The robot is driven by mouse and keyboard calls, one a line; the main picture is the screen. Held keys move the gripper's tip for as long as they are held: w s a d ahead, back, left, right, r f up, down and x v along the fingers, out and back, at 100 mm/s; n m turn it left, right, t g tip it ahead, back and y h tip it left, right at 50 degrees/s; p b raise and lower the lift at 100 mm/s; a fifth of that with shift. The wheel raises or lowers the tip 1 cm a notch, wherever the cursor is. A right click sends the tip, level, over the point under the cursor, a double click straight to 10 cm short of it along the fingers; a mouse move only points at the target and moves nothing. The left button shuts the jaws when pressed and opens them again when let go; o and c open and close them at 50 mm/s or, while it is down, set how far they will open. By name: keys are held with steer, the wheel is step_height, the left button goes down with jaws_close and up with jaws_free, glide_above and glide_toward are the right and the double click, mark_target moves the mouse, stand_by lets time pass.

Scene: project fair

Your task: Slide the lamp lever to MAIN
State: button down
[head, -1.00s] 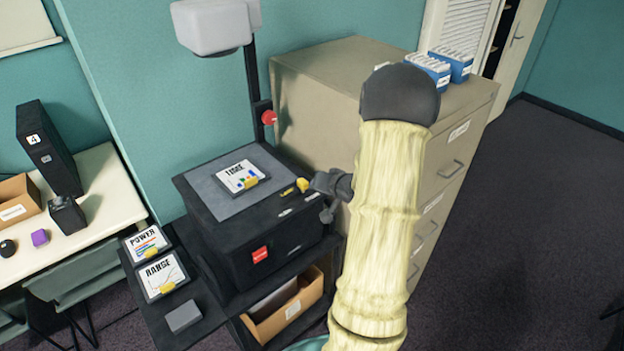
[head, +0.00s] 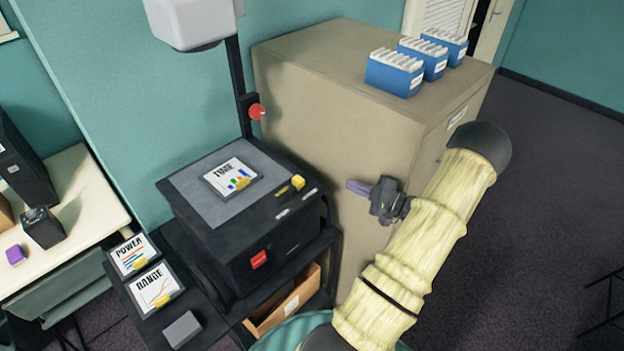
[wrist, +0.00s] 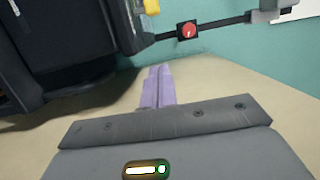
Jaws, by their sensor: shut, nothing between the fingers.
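The lamp lever is a small yellow knob (head: 298,181) on the right edge of the black overhead projector's top (head: 222,236). Small pale labels lie near it, too small to read. The lever also shows at the top edge of the wrist view (wrist: 151,6). My gripper (head: 352,186) is to the right of the lever, beside the cabinet, with a clear gap between them. Its purple fingers are together with nothing between them, and they show in the wrist view (wrist: 157,88) too.
A beige filing cabinet (head: 345,85) stands behind and right of the projector, with blue card boxes (head: 393,72) on top. A red knob (head: 256,112) sits on the projector's post. Framed slides POWER (head: 130,256) and RANGE (head: 155,288) lie on the left shelf.

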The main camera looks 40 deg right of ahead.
mark_target(314, 189)
steer(key=shift+w, duration=0.15)
steer(key=w+a+p, duration=0.2)
steer(key=w, duration=0.1)
steer(key=w+a+p, duration=0.2)
steer(key=w, duration=0.1)
steer(key=w+a+p, duration=0.2)
steer(key=w+p, duration=0.1)
steer(key=shift+a+r, duration=0.15)
steer(key=shift+a, duration=0.4)
steer(key=shift+s, duration=0.1)
